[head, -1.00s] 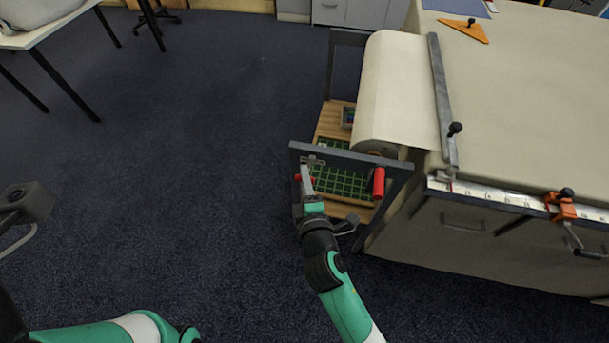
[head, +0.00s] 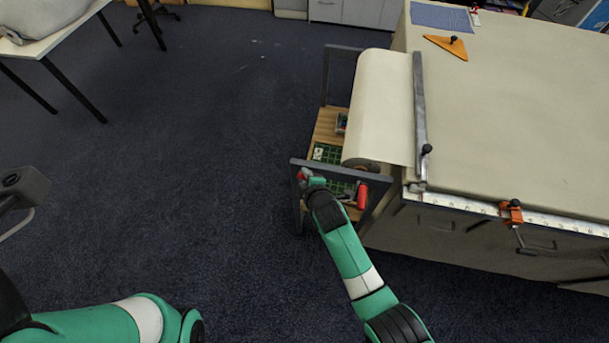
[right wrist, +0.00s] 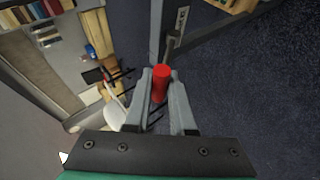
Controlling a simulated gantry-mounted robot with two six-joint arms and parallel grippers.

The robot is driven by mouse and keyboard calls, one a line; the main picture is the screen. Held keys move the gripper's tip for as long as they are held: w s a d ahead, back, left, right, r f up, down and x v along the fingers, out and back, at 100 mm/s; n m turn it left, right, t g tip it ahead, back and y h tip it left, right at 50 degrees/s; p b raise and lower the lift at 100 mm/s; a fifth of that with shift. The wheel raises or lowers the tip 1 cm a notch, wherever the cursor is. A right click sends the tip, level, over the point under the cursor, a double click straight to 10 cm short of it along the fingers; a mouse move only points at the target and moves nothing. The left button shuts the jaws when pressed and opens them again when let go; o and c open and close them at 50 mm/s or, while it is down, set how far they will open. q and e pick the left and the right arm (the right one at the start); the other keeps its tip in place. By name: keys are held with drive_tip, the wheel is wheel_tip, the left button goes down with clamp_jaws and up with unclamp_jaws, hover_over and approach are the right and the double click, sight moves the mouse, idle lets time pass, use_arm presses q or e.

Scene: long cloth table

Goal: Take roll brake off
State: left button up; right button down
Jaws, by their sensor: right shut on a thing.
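The cloth roll (head: 376,105) hangs in a grey metal stand (head: 335,166) at the end of the long table. My right gripper (head: 307,178) is at the near left corner of the stand. In the right wrist view, my right gripper (right wrist: 160,88) is shut on a red brake handle (right wrist: 160,80), its fingers on either side. A grey lever arm (right wrist: 172,45) shows beyond the handle. In the head view my gripper mostly hides the brake; a bit of red (head: 300,175) shows. A separate red cylinder (head: 362,196) is on the stand's right side.
A wooden shelf (head: 328,125) with green grid mats lies under the roll. The cloth table (head: 500,120) carries a grey bar (head: 419,110), an orange triangle (head: 447,46) and an orange clamp (head: 512,212). Open blue carpet (head: 200,140) lies to the left.

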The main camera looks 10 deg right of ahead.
drive_tip(key=shift+w+d+r, duration=0.1)
drive_tip(key=shift+w+r, duration=0.15)
drive_tip(key=shift+r, duration=0.05)
drive_tip(key=c, duration=0.8)
unclamp_jaws()
drive_tip(key=shift+w, duration=0.1)
drive_tip(key=shift+o, duration=0.2)
drive_tip(key=shift+f, duration=0.15)
drive_tip(key=shift+s, duration=0.2)
